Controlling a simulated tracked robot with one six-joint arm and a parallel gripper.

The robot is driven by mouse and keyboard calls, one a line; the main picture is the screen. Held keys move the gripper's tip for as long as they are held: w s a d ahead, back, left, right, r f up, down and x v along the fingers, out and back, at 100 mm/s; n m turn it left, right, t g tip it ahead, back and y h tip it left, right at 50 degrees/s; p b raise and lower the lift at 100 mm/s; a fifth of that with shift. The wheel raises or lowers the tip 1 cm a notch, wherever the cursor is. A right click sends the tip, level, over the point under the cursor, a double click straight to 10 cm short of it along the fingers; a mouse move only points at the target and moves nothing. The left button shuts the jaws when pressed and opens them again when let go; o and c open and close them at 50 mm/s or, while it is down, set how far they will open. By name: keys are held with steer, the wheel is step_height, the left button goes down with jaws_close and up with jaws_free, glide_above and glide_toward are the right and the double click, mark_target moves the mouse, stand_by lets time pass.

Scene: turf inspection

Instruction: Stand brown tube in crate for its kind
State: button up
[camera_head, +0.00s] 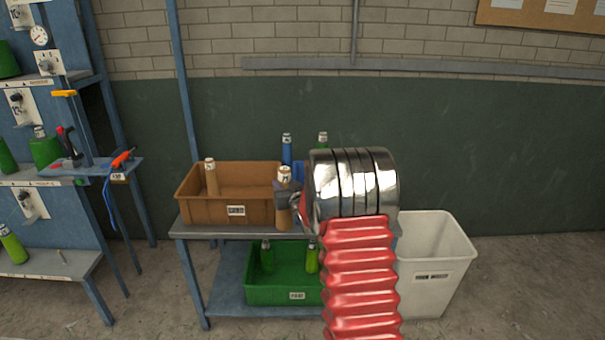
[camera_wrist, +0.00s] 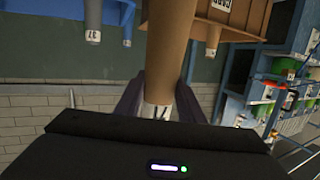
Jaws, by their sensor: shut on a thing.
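A brown tube (camera_head: 285,216) with a pale cap stands roughly upright in my gripper (camera_head: 284,188). My gripper is shut on it near its top. The wrist view, upside down, shows the tube (camera_wrist: 170,45) between my two dark fingers (camera_wrist: 160,100). A brown crate (camera_head: 200,211) stands on the table with one brown tube (camera_head: 211,178) inside, at its left part. The held tube appears in front of the crate's right front corner and covers part of its wall, not inside it. The brown crate (camera_wrist: 240,17) also shows in the wrist view. My arm hides what lies right of the tube.
A green crate (camera_head: 258,293) with green tubes sits on the lower shelf. A white bin (camera_head: 445,258) stands right. A blue rack (camera_head: 45,190) stands left. The brown crate's middle looks free.

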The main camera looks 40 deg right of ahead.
steer(key=s+a+f+n+y, duration=0.1)
steer(key=s+a+f, duration=0.1)
steer(key=a, duration=0.9)
steer(key=s+a+f+n+y, duration=0.1)
steer(key=s+a+f, duration=0.1)
steer(key=a, duration=0.9)
steer(key=s+a+f+n+y, duration=0.1)
steer(key=s+a+f+y, duration=0.1)
steer(key=a, duration=0.9)
steer(key=shift+s+t, duration=0.3)
steer(key=shift+s, duration=0.25)
